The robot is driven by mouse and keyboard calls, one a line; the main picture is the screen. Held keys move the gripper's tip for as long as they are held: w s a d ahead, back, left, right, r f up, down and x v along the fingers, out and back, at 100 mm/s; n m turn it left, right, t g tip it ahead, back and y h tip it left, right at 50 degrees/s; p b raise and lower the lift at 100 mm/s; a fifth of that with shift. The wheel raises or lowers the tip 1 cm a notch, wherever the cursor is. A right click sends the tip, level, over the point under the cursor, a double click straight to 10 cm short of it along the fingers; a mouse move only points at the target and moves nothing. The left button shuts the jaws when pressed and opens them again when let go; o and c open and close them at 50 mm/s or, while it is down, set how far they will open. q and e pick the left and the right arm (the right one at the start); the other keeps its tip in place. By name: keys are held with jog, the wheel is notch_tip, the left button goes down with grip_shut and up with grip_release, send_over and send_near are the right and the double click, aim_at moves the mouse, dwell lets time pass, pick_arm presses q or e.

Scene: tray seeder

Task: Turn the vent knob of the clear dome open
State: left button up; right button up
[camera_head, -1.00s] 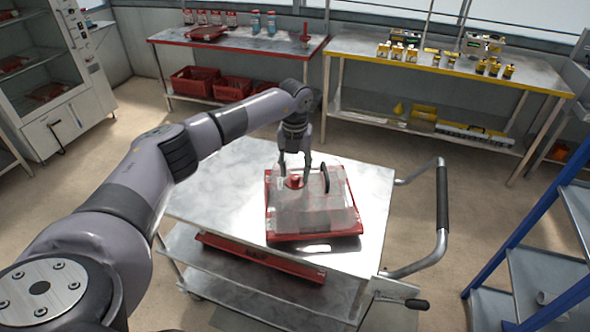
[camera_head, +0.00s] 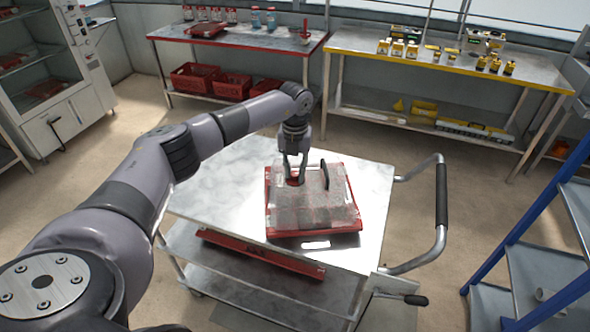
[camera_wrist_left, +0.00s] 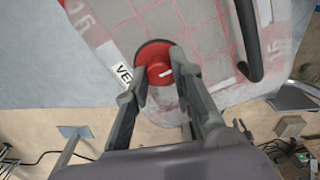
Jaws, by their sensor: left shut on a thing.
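The clear dome (camera_head: 310,208) sits over a red tray (camera_head: 315,238) on the metal cart, with a black handle (camera_head: 325,177) on its top. The red round vent knob (camera_wrist_left: 156,64) with a white mark is at the dome's corner, beside a white label with partly hidden letters. My left gripper (camera_head: 295,180) points down at the knob; in the left wrist view its two fingers (camera_wrist_left: 160,72) stand on either side of the knob and are shut on it. The white mark points to the right in that view. My right gripper is not in view.
The cart top (camera_head: 215,195) is clear left of the tray. Another red tray (camera_head: 262,254) lies on the cart's lower shelf. A push handle (camera_head: 441,210) stands at the right. Red (camera_head: 245,42) and yellow (camera_head: 450,68) benches stand behind, a blue rack (camera_head: 530,240) at right.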

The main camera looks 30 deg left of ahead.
pick_arm(q)
grip_shut()
jog(key=shift+m, duration=0.3)
jog(key=m+b, duration=0.1)
jog(key=m, duration=0.1)
jog(key=shift+m+b, duration=0.3)
jog(key=shift+b, duration=0.1)
jog(key=m+b, duration=0.2)
jog(key=m, duration=0.3)
jog(key=m+b, duration=0.1)
jog(key=m, duration=0.4)
jog(key=shift+b, duration=0.3)
jog(key=m+b, duration=0.1)
jog(key=m, duration=0.3)
jog(key=shift+m, duration=0.3)
